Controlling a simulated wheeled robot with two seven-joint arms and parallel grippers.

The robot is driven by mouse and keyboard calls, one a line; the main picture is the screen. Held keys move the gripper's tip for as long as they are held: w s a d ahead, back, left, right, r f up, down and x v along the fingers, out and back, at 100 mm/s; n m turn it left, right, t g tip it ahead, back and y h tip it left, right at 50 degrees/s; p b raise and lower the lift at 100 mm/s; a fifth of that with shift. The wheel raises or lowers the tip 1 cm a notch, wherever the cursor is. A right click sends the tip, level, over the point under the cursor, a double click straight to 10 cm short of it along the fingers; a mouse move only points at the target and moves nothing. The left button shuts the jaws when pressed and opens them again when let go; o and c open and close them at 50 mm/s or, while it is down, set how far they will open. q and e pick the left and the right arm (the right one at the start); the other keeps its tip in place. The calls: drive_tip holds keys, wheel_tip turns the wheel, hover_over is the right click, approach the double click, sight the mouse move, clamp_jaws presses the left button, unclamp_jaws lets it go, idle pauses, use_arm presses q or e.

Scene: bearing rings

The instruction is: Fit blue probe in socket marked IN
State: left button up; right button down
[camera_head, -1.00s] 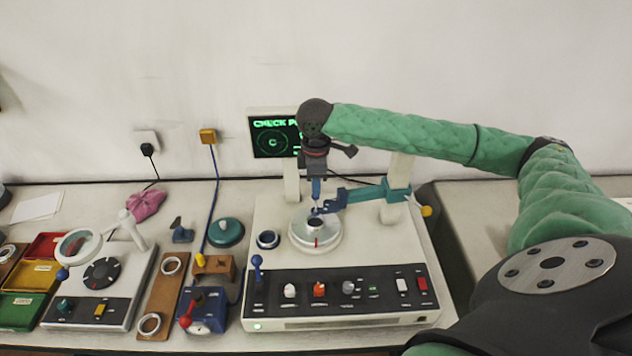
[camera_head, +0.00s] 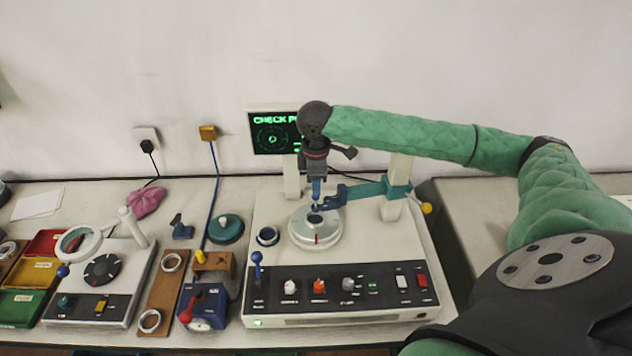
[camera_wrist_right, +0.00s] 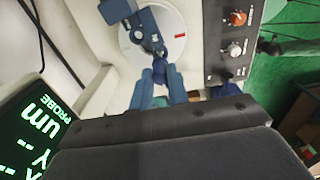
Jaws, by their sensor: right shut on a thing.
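My right gripper (camera_head: 316,196) reaches down over the gauge machine and is shut on the small blue probe (camera_head: 316,207), mostly hidden between its fingers. In the right wrist view the blue fingers (camera_wrist_right: 161,84) close around the dark blue probe (camera_wrist_right: 159,68). The probe is beside the end of the teal gauge arm (camera_head: 362,191), above the round metal turntable (camera_head: 303,240). I cannot tell whether it is seated in a socket. No IN mark is readable. My left gripper is not in view.
The machine's front panel (camera_head: 340,297) carries knobs and switches. The screen (camera_head: 272,139) stands behind. A dark ring (camera_head: 268,237) lies left of the turntable. A blue dial box (camera_head: 208,310), wooden boards and coloured bins crowd the left bench.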

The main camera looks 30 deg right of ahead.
drive_tip(key=shift+f, duration=1.6)
drive_tip(key=c, duration=1.3)
unclamp_jaws()
drive_tip(key=shift+r+b, duration=0.45)
drive_tip(key=shift+r, duration=0.05)
wheel_tip(320, 180, up, 5)
drive_tip(key=shift+r+b, duration=0.1)
drive_tip(key=shift+b, duration=0.9)
drive_tip(key=shift+r, duration=0.8)
